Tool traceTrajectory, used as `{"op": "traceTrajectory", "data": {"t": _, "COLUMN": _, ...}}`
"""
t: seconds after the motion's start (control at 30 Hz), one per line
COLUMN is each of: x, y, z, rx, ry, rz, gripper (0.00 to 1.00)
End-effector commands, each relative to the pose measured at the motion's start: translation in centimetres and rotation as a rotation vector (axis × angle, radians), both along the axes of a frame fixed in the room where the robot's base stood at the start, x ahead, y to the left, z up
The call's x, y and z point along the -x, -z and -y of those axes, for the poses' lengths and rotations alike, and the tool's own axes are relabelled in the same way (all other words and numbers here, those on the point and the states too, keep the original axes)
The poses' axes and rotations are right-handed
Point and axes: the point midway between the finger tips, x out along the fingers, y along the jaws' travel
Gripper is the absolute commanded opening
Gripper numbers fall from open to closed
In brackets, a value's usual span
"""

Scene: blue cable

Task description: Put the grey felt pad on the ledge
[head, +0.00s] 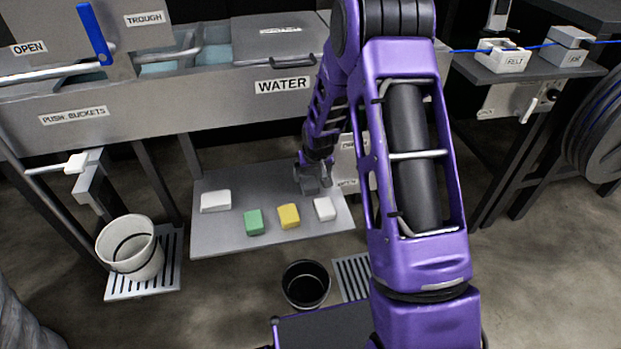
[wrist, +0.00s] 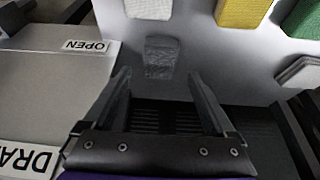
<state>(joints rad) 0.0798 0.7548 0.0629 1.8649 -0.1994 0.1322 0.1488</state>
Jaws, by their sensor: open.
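The grey felt pad (wrist: 159,57) lies on the light grey board in the wrist view. My gripper (wrist: 159,78) is open and empty, and the pad shows between and just beyond its two fingertips. How far above the pad the fingers are, I cannot tell. In the head view my gripper (head: 314,184) is low over the back right of the board (head: 222,238), and I cannot make out the pad there. A grey shelf (head: 486,72) at the upper right carries a white block marked FELT (head: 510,60). Which surface is the ledge is not labelled.
White (head: 215,201), green (head: 254,222), yellow (head: 288,216) and small white (head: 324,209) blocks lie on the board. The trough (head: 210,98) overhangs behind it. A blue cable (head: 540,45) crosses the shelf.

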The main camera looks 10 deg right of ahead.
Motion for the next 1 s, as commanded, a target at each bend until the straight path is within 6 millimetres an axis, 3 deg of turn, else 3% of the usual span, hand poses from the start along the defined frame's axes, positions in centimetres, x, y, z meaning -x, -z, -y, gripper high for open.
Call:
{"op": "traceTrajectory", "data": {"t": 0.03, "x": 0.4, "y": -1.5, "z": 0.0, "rx": 0.0, "ry": 0.0, "rz": 0.003, "gripper": 0.91}}
{"op": "traceTrajectory", "data": {"t": 0.2, "x": 1.8, "y": -4.6, "z": 0.1, "rx": 0.001, "ry": 0.001, "rz": 0.002, "gripper": 0.91}}
{"op": "traceTrajectory", "data": {"t": 0.4, "x": 2.8, "y": -6.7, "z": 0.0, "rx": 0.0, "ry": 0.001, "rz": 0.0, "gripper": 0.91}}
{"op": "traceTrajectory", "data": {"t": 1.0, "x": 2.9, "y": -7.2, "z": 0.0, "rx": 0.005, "ry": -0.007, "rz": 0.004, "gripper": 0.91}}
